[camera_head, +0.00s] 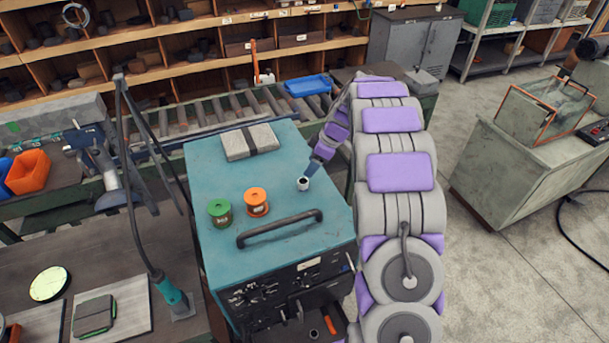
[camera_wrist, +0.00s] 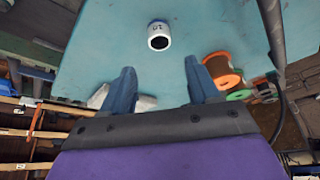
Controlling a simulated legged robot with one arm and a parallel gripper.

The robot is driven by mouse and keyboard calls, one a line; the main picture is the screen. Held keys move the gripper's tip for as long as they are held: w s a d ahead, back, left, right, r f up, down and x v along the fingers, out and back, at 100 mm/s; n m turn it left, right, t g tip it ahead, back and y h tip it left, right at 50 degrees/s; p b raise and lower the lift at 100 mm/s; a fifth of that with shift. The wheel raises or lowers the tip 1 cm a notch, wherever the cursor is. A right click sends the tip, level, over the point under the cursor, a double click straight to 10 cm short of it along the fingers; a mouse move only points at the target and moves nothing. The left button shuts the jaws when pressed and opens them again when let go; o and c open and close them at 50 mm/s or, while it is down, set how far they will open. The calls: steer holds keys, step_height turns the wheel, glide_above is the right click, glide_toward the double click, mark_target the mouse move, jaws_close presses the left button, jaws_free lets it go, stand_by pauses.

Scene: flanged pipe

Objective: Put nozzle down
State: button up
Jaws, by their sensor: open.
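The nozzle, a small white cylinder with a dark opening (camera_head: 303,184), stands on the teal cabinet top (camera_head: 280,178) near its right side. In the wrist view the nozzle (camera_wrist: 159,40) shows dark marks on its side and lies ahead of the fingertips. My gripper (camera_head: 313,168) is just behind the nozzle in the head view. In the wrist view my gripper (camera_wrist: 160,78) is open, with nothing between its two blue fingers. The fingers look apart from the nozzle.
An orange spool (camera_head: 257,202) and a green spool (camera_head: 219,212) stand left of the nozzle. A grey block with a dark band (camera_head: 248,142) lies at the back. A dark handle (camera_head: 280,228) runs along the front edge. The top between these is clear.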

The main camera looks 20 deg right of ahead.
steer(key=s+a+r+m+g, duration=0.1)
steer(key=s+a+r+m, duration=0.1)
steer(key=s+a+r, duration=0.3)
steer(key=s+a+r+m+g+h, duration=0.1)
steer(key=s+a+r, duration=0.15)
steer(key=s, duration=0.55)
steer(key=s+a+r+m+g, duration=0.1)
steer(key=s+a+r+m, duration=0.15)
steer(key=s+a, duration=0.3)
steer(key=s+a+m+g+h, duration=0.1)
steer(key=s+m, duration=0.4)
steer(key=s, duration=2.2)
steer(key=shift+a+r+g+h, duration=0.15)
steer(key=shift+a+g+h, duration=0.15)
steer(key=shift+a+h, duration=0.75)
steer(key=shift+a, duration=0.1)
